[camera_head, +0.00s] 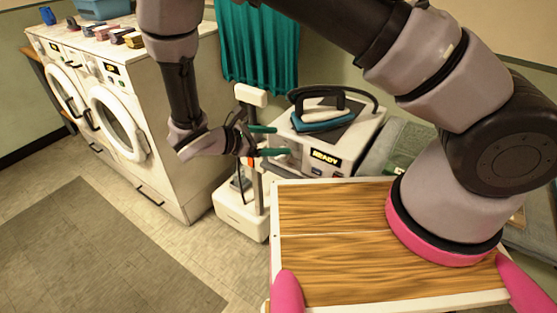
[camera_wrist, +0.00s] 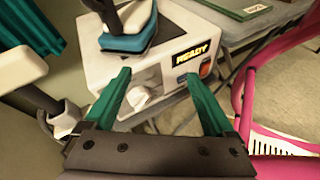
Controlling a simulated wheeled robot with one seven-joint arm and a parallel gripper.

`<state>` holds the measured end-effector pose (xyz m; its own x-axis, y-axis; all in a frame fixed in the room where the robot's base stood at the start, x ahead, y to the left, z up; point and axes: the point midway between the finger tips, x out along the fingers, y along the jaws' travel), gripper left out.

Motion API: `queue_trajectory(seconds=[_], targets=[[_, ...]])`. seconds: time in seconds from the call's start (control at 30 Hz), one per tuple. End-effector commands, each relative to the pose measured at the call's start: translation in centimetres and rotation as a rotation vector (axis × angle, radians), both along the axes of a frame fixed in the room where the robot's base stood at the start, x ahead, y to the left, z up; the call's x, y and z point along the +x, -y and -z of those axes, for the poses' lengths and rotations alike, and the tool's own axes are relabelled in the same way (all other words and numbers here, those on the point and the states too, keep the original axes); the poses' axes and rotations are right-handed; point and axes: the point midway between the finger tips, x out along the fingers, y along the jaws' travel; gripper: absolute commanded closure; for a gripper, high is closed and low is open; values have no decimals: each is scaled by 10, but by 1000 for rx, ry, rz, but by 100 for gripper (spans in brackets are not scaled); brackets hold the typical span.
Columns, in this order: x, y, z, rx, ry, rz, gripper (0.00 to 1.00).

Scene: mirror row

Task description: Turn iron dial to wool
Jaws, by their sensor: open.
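The iron station is a white box (camera_head: 365,130) with a dark iron (camera_head: 322,118) with a teal-blue sole on top. Its lit display (camera_head: 325,158) reads READY; the display also shows in the wrist view (camera_wrist: 191,52). In the wrist view the pale dial (camera_wrist: 138,98) sits on the station's front, left of and below the display. My gripper (camera_head: 274,141) has green fingers, spread apart in front of the station's front face. In the wrist view my gripper (camera_wrist: 159,76) has the dial between its fingers, nearer the left one; contact cannot be told. The dial's setting marks are not readable.
White washing machines (camera_head: 118,125) stand at left, a teal curtain (camera_head: 255,45) behind. In the wrist view an orange switch (camera_wrist: 205,69) is right of the dial. Floor at lower left is clear.

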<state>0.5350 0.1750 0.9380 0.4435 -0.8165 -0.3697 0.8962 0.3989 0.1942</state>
Motion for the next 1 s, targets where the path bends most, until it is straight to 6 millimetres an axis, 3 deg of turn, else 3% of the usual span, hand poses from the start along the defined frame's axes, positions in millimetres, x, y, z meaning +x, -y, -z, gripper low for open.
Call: queue_trajectory(seconds=[0.03,0.2,0.4,0.67,1.0], targets=[[-8,-8,21,-81,-5,-90,11],[-25,-29,73,-304,5,-352,11],[-37,-41,110,-463,26,-538,11],[-29,-37,117,-500,32,-578,11],[24,-3,117,-498,30,-575,11]])
